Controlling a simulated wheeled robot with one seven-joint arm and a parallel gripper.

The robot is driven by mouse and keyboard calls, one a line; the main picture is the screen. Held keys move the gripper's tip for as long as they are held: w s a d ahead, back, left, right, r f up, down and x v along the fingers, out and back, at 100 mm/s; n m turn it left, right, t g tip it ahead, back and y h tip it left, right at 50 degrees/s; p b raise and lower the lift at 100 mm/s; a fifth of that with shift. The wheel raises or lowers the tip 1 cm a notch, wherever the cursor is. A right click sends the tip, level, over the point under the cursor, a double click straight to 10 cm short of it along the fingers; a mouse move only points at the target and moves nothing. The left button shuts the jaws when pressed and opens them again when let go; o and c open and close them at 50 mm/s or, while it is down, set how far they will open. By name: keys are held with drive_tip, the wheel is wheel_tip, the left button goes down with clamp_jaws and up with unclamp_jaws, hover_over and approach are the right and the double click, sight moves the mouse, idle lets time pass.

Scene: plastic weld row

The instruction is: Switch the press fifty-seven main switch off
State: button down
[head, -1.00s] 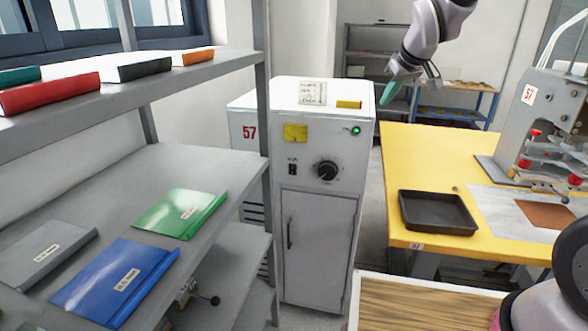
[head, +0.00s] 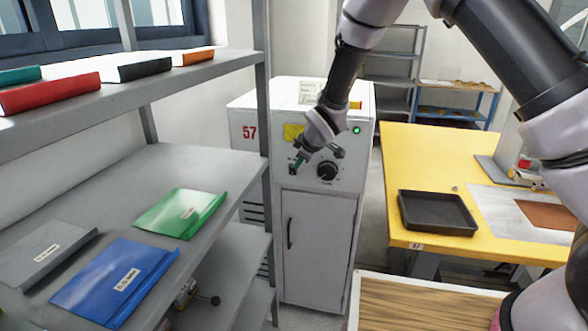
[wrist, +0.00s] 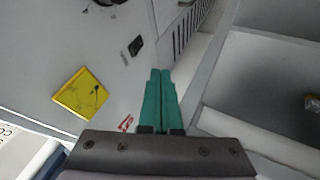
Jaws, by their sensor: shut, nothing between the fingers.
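The white cabinet (head: 315,235) marked with a red 57 (head: 249,132) has a round black knob (head: 327,170) and a lit green lamp (head: 357,131) on its front. A small black switch (wrist: 136,45) shows on that front in the wrist view; in the head view my gripper covers most of it. My gripper (head: 295,167) is in front of the cabinet's upper panel, left of the knob. Its green fingers (wrist: 160,72) are shut and empty. In the wrist view the tips lie near the switch; I cannot tell whether they touch the panel.
A yellow label (wrist: 80,93) is on the panel. A grey shelf (head: 110,205) with several folders stands at the left, close to the cabinet. A yellow table (head: 420,160) with a black tray (head: 437,212) is at the right. A wooden top (head: 420,305) is in front.

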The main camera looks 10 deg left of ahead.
approach(291, 171)
drive_tip(key=f, duration=0.1)
drive_tip(key=w+a+f, duration=0.1)
drive_tip(key=f, duration=0.1)
drive_tip(key=a+f, duration=0.1)
drive_tip(key=shift+w+f, duration=0.15)
drive_tip(key=shift+f, duration=0.25)
drive_tip(key=shift+w+a+r, duration=0.1)
drive_tip(key=shift+w, duration=0.25)
drive_tip(key=shift+w+r, duration=0.15)
drive_tip(key=shift+w, duration=0.25)
drive_tip(key=shift+s, duration=0.1)
